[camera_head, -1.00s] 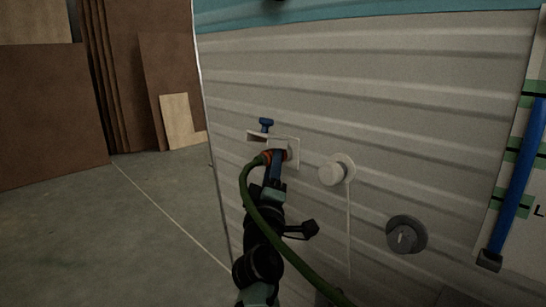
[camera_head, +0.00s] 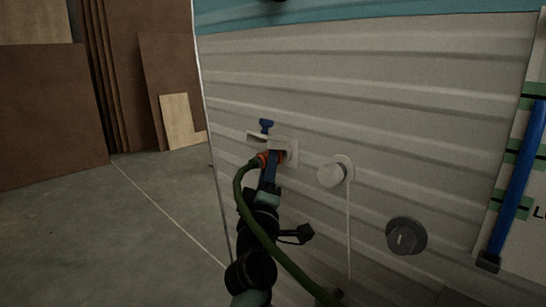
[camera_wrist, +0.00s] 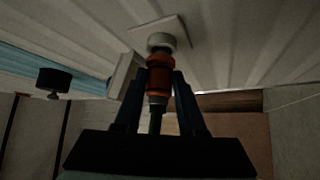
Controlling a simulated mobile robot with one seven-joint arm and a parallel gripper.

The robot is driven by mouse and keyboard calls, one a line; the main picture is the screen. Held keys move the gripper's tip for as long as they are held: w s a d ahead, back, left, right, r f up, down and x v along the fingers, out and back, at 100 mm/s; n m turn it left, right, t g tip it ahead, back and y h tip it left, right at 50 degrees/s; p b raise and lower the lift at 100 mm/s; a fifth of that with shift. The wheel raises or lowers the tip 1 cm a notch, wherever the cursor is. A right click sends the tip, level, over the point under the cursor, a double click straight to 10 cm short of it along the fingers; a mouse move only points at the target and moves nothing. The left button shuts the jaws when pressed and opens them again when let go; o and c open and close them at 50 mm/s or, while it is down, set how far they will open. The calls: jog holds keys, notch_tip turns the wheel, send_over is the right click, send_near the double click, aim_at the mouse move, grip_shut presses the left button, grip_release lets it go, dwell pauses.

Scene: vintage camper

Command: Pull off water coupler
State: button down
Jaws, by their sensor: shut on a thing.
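The water coupler (camera_wrist: 158,72) is orange-red with a green hose (camera_head: 246,201) on it. It also shows at the camper wall in the head view (camera_head: 262,159). My gripper (camera_wrist: 160,78) has one dark finger on each side of the coupler and is shut on it. The coupler's far end lines up with a round white fitting (camera_wrist: 161,41) on the wall. I cannot tell whether they still touch. In the head view the white inlet plate (camera_head: 293,151) is partly hidden behind a pale flap and my gripper.
A white round cap (camera_head: 332,174) with a hanging cord is to the right, and a grey round fitting (camera_head: 406,236) is lower right. Open floor (camera_head: 150,225) lies to the left.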

jog(key=shift+s+a, duration=0.6)
jog(key=shift+a, duration=0.05)
jog(key=shift+s, duration=0.1)
jog(key=shift+s+a, duration=1.35)
jog(key=shift+a, duration=0.05)
